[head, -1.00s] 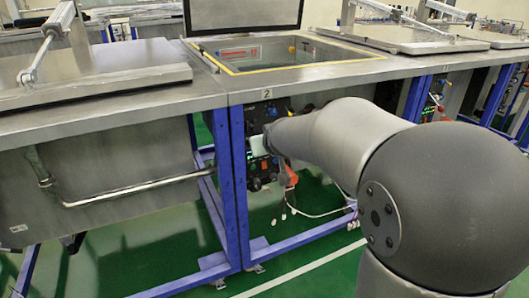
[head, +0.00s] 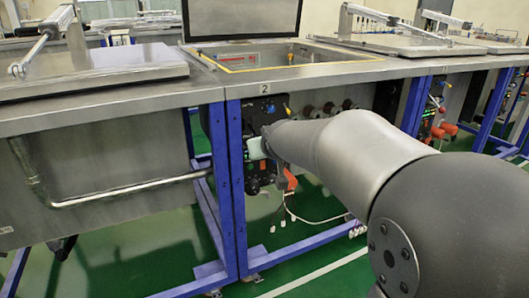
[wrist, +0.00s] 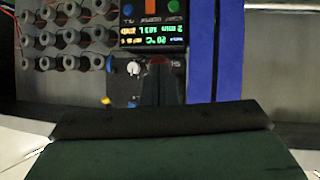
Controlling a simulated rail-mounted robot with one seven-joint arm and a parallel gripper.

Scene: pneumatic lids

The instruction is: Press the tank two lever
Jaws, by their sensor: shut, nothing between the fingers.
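Tank two (head: 300,66) bears a label "2" (head: 264,87) on its front edge, and its lid (head: 242,18) stands open. Below the label is its dark control panel (head: 250,108), partly hidden by my arm. The wrist view shows the panel's lit display (wrist: 153,37) upside down, with a white knob (wrist: 133,68), a small yellow part (wrist: 105,100) and a blue part (wrist: 110,63). My gripper (wrist: 160,68) is shut and empty, in front of the panel. Its fingers overlap a red part (wrist: 158,59); contact cannot be told. I cannot tell which part is the lever.
An orange handle (head: 290,180) hangs below the panel, with loose cables (head: 310,217) under it. Blue frame posts (head: 234,180) stand left of the panel. Several grey round fittings (wrist: 70,62) sit beside the panel in the wrist view. A neighbouring tank's lid (head: 115,68) is at left.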

